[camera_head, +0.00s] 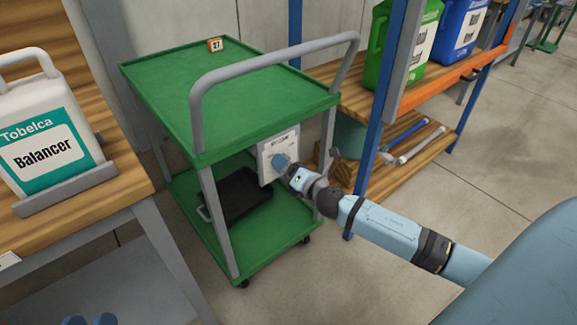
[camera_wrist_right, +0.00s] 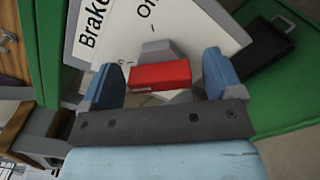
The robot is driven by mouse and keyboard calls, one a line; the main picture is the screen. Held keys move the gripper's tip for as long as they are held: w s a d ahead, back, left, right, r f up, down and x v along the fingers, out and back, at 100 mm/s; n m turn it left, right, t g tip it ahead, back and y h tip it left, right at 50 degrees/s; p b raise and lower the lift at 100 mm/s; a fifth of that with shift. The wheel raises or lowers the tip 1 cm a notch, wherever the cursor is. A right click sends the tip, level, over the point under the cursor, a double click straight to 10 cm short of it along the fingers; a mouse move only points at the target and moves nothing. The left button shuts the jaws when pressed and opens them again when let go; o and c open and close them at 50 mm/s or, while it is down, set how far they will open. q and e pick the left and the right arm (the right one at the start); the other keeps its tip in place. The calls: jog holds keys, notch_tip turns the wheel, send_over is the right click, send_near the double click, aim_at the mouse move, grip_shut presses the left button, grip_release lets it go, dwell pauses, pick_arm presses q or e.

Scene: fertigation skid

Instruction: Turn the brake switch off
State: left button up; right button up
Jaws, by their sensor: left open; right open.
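The brake switch is a red lever (camera_wrist_right: 160,76) on a grey mount, on a white plate (camera_wrist_right: 150,25) lettered "Brake". A second word starting with "O" is partly cut off. In the head view the plate (camera_head: 265,150) hangs at the front right side of the green cart (camera_head: 150,85), below its top. My right gripper (camera_head: 281,161) is at the plate and hides the lever there. In the right wrist view the open blue fingers (camera_wrist_right: 163,62) stand on either side of the red lever, with gaps visible. My left gripper (camera_head: 89,321) shows only blue fingertips at the bottom left edge, apart and empty.
The cart has a grey handle (camera_head: 270,65) and a black case (camera_head: 240,193) on its lower shelf. A wooden bench (camera_head: 120,170) with a white Balancer jug (camera_head: 45,130) stands left. A blue-posted shelf (camera_head: 385,95) with green and blue jugs stands right.

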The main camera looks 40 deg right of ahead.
jog(key=shift+w, duration=0.1)
jog(key=c, duration=0.9)
